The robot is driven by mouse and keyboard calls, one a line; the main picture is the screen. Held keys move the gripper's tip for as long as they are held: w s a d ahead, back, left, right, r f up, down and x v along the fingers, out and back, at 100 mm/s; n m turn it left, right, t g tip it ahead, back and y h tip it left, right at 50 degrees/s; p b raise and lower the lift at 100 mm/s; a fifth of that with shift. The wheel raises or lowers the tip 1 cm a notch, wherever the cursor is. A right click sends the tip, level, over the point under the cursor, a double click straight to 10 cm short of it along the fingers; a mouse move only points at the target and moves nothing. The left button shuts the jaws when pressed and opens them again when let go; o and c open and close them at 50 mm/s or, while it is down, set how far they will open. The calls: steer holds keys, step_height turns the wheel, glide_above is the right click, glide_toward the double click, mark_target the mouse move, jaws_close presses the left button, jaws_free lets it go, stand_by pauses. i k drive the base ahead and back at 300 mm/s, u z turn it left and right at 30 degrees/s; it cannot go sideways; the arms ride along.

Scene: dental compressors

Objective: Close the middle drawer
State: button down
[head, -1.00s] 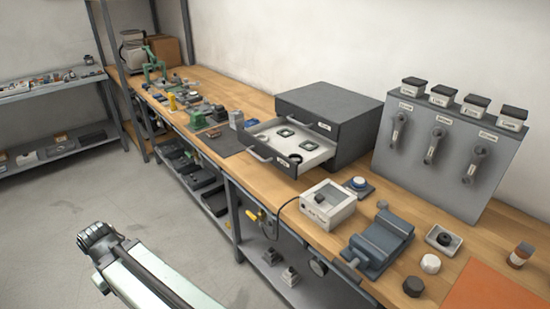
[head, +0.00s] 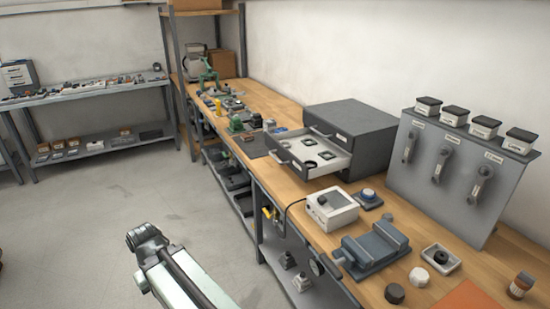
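A dark grey drawer cabinet (head: 372,138) stands on the wooden workbench, against the wall. One drawer (head: 339,159) is pulled out toward the front left, below a shut drawer front. The open drawer has a light inside, a grey front with a bar handle (head: 279,156), and several small round and square parts in it. Whether another drawer lies below it is hard to tell. My arm shows at the bottom, over the floor, well apart from the drawer. Its visible end looks like a joint; my gripper does not show.
On the wooden bench (head: 292,187), a white box device (head: 331,208) and a grey vise (head: 372,249) stand in front of the cabinet. A grey panel with levers (head: 450,170) is to the right. Small tools crowd the bench's far end. The floor (head: 110,225) at left is clear.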

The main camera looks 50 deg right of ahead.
mark_target(294, 157)
steer(key=u, duration=0.1)
steer(key=i, duration=0.9)
steer(key=z, duration=0.1)
